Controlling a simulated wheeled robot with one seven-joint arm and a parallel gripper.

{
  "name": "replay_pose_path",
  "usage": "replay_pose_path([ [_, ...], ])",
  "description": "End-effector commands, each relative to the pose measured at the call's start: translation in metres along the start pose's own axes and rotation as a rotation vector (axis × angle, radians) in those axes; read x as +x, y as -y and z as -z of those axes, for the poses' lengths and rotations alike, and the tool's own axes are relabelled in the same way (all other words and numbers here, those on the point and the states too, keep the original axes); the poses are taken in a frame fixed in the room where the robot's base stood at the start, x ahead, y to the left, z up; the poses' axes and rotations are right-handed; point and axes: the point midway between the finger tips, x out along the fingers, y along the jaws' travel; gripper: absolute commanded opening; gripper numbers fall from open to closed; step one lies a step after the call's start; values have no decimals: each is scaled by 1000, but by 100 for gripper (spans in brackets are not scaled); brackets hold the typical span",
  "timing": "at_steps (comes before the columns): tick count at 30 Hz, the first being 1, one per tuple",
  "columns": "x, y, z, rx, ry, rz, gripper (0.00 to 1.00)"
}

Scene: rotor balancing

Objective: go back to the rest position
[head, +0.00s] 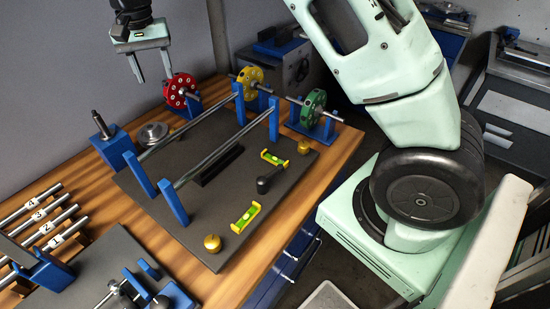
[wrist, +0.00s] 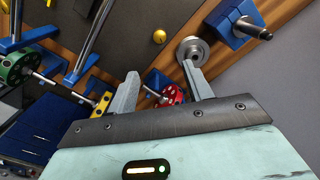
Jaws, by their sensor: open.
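My gripper (head: 151,66) is open and empty, high at the upper left of the head view, above the back left of the workbench. Its two grey fingers also show in the wrist view (wrist: 162,92), pointing down toward the bench with a gap between them. Below it stand a red rotor (head: 180,91), a yellow rotor (head: 250,83) and a green rotor (head: 313,112), each on a shaft on blue supports. In the wrist view the red rotor (wrist: 172,95) appears between the fingers, farther off and not touched.
Two parallel rails (head: 222,141) on blue posts stand on a dark plate (head: 272,205). A metal disc (head: 152,134) and a blue block with a spindle (head: 112,139) are at the left. Two yellow-green levels (head: 245,217) and brass knobs (head: 212,243) sit on the plate. Numbered shafts (head: 45,217) lie front left.

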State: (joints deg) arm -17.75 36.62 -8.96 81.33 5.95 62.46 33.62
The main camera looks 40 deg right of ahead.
Motion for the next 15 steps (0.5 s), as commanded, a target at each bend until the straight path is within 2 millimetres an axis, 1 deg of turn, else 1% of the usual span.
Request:
replay_pose_path([
  [11,0,0,-2,-5,1,2,50],
  [14,-4,3,-20,-48,12,17,50],
  [15,-6,5,-33,-81,19,27,50],
])
